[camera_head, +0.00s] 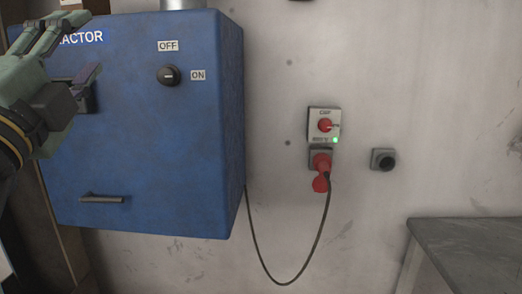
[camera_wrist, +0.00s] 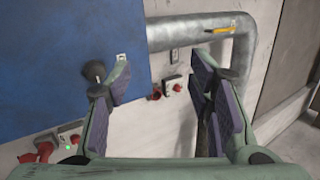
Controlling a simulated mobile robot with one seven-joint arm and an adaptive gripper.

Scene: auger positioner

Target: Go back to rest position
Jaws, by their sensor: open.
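My gripper (camera_head: 70,58) is at the upper left of the head view, in front of the blue cabinet's left part. In the wrist view its two fingers (camera_wrist: 160,95) stand apart with nothing between them. The blue cabinet (camera_head: 150,135) carries a label ending in "ACTOR". Its black knob (camera_head: 168,76) sits between the OFF and ON labels, and a dark knob also shows in the wrist view (camera_wrist: 95,72). A handle (camera_head: 102,199) is low on the cabinet front. Another dark fitting behind my gripper is partly hidden.
A red switch (camera_head: 325,125) with a lit green light is on the wall, above a red plug (camera_head: 320,164) with a hanging cable (camera_head: 288,284). A grey table (camera_head: 470,240) stands at lower right. A pipe (camera_wrist: 190,32) crosses the wrist view.

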